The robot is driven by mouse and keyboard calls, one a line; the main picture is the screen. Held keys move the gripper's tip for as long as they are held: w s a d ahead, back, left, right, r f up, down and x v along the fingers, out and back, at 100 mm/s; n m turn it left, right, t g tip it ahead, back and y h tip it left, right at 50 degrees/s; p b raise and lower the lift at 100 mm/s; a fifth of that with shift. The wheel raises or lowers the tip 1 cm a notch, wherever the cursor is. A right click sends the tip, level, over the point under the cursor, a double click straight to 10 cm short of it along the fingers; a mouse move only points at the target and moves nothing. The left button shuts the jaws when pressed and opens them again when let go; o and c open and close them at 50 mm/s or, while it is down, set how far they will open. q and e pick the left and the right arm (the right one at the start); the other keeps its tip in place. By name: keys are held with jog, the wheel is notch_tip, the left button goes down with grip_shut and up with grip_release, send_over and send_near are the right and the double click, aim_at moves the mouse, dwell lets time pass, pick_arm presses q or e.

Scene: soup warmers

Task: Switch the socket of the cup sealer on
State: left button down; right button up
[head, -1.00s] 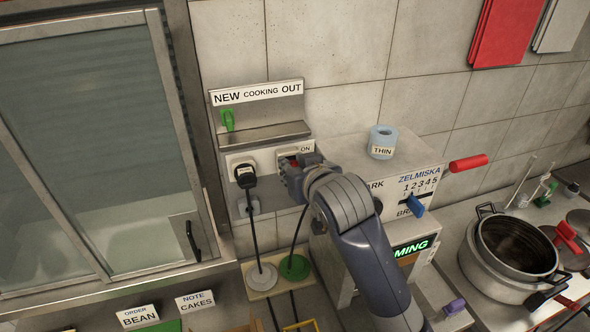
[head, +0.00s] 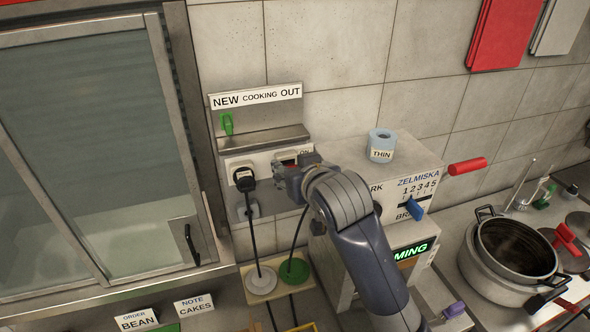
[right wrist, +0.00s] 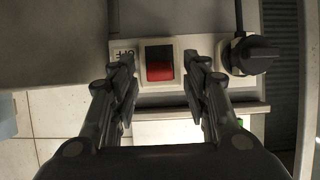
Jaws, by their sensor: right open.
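A pale socket panel (head: 233,163) is on the wall under a metal shelf. A black plug (head: 243,176) sits in its left socket. My right gripper (head: 284,173) is at the right part of the panel, partly covering the switch there. In the right wrist view, a rocker switch (right wrist: 160,70) in a pale frame has a dark upper part and a red lower part. My open right fingers are either side of it with nothing between them. Contact cannot be told. The black plug (right wrist: 253,54) also shows to the right. My left gripper is not in view.
Cables hang below the panel past a white disc (head: 261,279) and a green disc (head: 294,270). A glass-fronted cabinet (head: 90,150) stands at left.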

jog(key=v, duration=1.2)
